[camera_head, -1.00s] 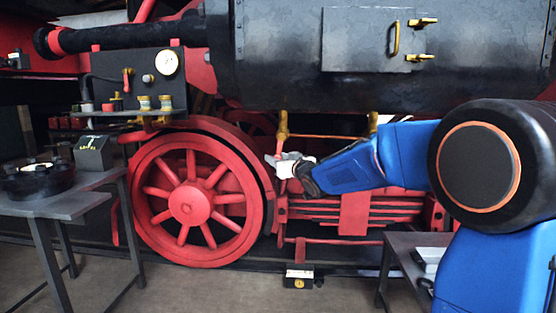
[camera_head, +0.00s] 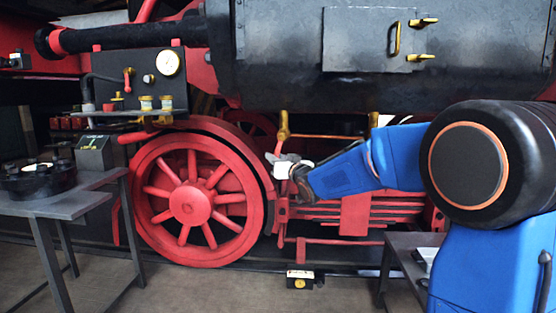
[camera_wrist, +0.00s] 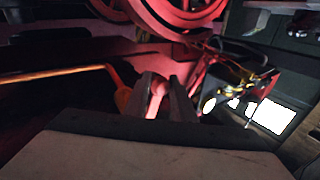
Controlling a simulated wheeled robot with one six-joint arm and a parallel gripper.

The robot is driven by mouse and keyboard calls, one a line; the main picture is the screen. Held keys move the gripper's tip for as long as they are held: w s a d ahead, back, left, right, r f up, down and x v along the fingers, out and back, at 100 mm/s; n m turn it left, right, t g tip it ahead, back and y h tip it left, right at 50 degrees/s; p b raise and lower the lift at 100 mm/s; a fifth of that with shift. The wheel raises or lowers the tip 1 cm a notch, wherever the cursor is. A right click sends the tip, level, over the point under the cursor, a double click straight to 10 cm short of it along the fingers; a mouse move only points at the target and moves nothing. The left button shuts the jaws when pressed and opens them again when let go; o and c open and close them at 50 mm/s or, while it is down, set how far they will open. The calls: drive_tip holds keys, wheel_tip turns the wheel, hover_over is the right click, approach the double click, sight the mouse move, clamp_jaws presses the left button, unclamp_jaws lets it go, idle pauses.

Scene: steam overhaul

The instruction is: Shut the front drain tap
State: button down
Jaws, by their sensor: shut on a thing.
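Two brass taps hang under the black boiler casing, joined by a thin copper pipe: a left one (camera_head: 283,127) and a right one (camera_head: 373,124). I cannot tell from a label which is the front drain tap. My gripper (camera_head: 275,157) is just below the left tap, in front of the red frame beside the spoked wheel. In the wrist view my gripper (camera_wrist: 164,90) has its two grey fingers shut on a red lever (camera_wrist: 157,92). The brass tap body (camera_wrist: 123,97) shows just left of the fingers.
A red spoked wheel (camera_head: 188,203) stands left of my gripper. A grey table (camera_head: 75,197) with a dark round part is at the left, and another low table (camera_head: 402,243) at the right. A small black box (camera_head: 300,280) sits on the floor.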

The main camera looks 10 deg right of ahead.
drive_tip(key=a+r+m+t+h, duration=0.2)
drive_tip(key=r+m+t+h, duration=0.1)
drive_tip(key=m, duration=0.5)
drive_tip(key=w+a+r+m+t+h, duration=0.1)
drive_tip(key=a+r+m+t+h, duration=0.1)
drive_tip(key=m, duration=0.7)
drive_tip(key=shift+w+a+r+t+h, duration=0.4)
drive_tip(key=shift+r+h, duration=0.7)
drive_tip(key=shift+h, duration=0.6)
drive_tip(key=shift+s+r, duration=0.1)
drive_tip(key=c, duration=1.5)
unclamp_jaws()
drive_tip(key=v, duration=1.7)
drive_tip(key=shift+s, duration=0.2)
